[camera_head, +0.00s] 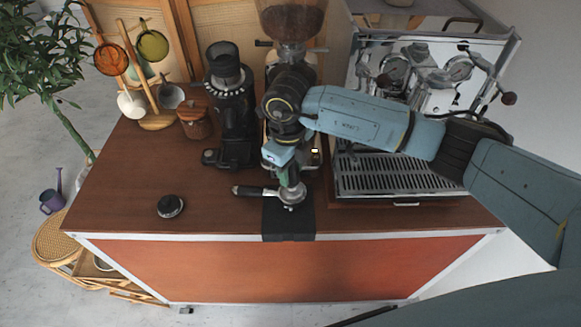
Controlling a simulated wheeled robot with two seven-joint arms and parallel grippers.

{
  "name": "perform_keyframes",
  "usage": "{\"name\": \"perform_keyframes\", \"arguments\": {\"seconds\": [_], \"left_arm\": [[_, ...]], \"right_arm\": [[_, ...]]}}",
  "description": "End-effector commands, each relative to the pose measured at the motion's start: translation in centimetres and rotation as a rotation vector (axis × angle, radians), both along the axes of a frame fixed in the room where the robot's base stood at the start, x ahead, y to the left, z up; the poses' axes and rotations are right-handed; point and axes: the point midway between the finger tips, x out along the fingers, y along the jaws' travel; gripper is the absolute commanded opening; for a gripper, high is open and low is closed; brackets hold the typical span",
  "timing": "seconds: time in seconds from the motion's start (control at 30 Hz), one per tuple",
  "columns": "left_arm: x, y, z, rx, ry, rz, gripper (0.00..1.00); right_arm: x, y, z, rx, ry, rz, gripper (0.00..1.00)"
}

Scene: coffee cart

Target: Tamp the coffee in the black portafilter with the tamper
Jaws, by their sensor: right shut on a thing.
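The portafilter (255,191) lies on a black mat (288,228) near the cart's front edge, its black handle pointing left. My right gripper (286,170) comes down over its basket and is shut on the tamper (291,190). The tamper's silver lower part shows at the basket, with a bit of green between the jaws above it. I cannot tell whether it presses on the coffee, as the basket's inside is hidden. My left gripper is out of view.
A black round puck-like tool (170,206) lies on the counter at left. A black grinder (231,115), a wooden-lidded jar (194,122) and a cup stand (156,121) stand behind. The espresso machine (400,175) is at right. The counter's front left is mostly clear.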

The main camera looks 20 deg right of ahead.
Motion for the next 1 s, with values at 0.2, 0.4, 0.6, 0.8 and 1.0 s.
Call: {"name": "perform_keyframes", "arguments": {"seconds": [0.2, 0.4, 0.6, 0.8, 1.0], "left_arm": [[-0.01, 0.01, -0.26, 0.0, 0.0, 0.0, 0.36], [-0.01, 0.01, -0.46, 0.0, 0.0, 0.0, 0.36], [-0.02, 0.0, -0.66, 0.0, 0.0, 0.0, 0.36], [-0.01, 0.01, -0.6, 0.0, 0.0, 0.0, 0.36], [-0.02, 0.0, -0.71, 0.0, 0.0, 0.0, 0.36]], "right_arm": [[0.05, -0.01, -0.23, 0.0, -0.001, 0.0, 0.08], [0.04, -0.02, -0.48, 0.0, -0.001, 0.0, 0.08], [0.02, -0.04, -0.74, 0.0, -0.001, 0.0, 0.08], [0.01, -0.04, -0.68, 0.001, -0.001, 0.0, 0.08], [0.02, -0.04, -0.73, 0.0, -0.001, 0.0, 0.08]]}}
